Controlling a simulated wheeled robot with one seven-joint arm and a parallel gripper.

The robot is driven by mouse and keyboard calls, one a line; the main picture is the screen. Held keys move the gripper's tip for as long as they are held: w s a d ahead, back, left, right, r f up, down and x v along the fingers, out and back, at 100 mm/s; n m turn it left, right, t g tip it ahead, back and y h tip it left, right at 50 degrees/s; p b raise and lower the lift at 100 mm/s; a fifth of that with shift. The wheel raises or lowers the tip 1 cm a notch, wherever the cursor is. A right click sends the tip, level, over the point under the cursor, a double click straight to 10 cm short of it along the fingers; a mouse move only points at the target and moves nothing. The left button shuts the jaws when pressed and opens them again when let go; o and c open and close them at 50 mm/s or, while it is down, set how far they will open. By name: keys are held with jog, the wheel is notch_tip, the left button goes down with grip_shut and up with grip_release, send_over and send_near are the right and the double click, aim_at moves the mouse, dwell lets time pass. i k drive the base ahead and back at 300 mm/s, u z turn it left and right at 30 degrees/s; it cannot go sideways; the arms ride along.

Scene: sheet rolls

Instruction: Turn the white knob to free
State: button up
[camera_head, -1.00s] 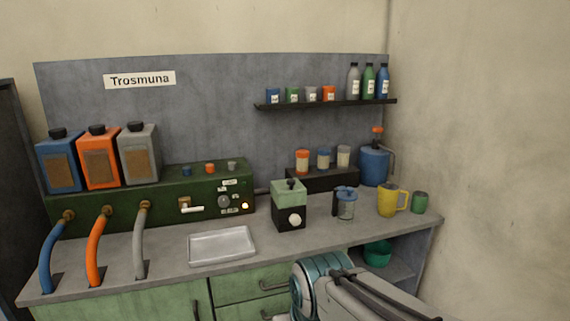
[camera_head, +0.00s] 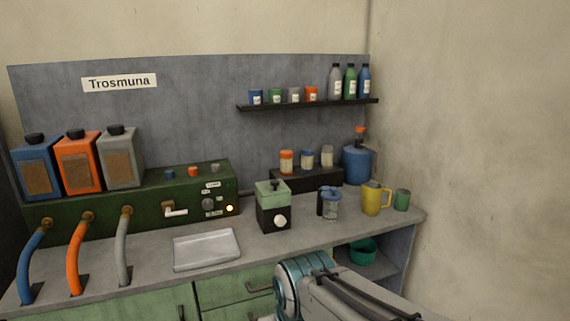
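A round white knob (camera_head: 280,221) is on the front of a small black box with a pale green top (camera_head: 272,194), standing on the counter. A green machine (camera_head: 90,214) to its left has a white lever handle (camera_head: 175,211) and a dark grey dial (camera_head: 208,204) with small white labels above and below it, too small to read. A yellowish light (camera_head: 229,208) glows beside the dial. My arm shows at the bottom, in front of the counter; my gripper is not in view. Nothing touches the white knob.
A metal tray (camera_head: 207,250) lies left of the box. A lidded clear jar (camera_head: 331,205), yellow mug (camera_head: 374,198) and green cup (camera_head: 401,199) stand to the right. A dark shelf (camera_head: 310,104) holds cups and bottles. Counter space before the box is clear.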

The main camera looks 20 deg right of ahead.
aim_at(280, 220)
jog(key=z, duration=0.55)
jog(key=k, duration=0.65)
jog(key=z, duration=0.75)
jog(key=i, duration=1.35)
jog(key=u, duration=0.25)
